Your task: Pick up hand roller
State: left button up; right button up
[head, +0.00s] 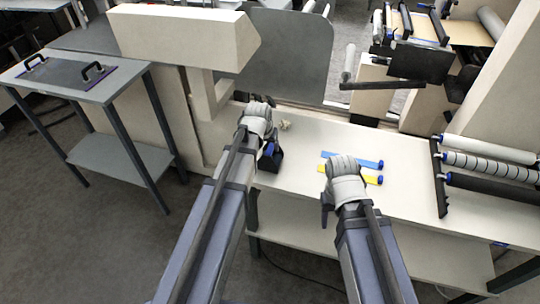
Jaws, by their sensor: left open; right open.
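No hand roller can be told for certain at this size. A dark object with a blue part (270,157) sits on the pale bench, just right of my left wrist; I cannot tell whether it is the roller. My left gripper (262,101) is over the bench's left part, open, its dark fingertips at the far side; nothing is seen held. My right gripper (344,160) is open over the bench middle, its fingers mostly hidden by its own pale body. A blue strip tool (366,163) and a yellow one (371,179) lie beside and partly behind it.
A small tan item (284,126) lies right of my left gripper. A dark-ended rack of rollers (439,180) stands on the bench's right. A grey panel (290,60) and beige machine frame (180,35) rise behind. Bench space (400,150) between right gripper and rack is clear.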

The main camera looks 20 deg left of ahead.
aim_at(270, 148)
pick_arm(q)
jog(key=b+x, duration=0.3)
jog(key=x, duration=0.1)
jog(key=shift+w+f, duration=0.1)
jog(key=shift+w, duration=0.05)
jog(key=shift+c, duration=0.2)
grip_shut()
dwell(0.4)
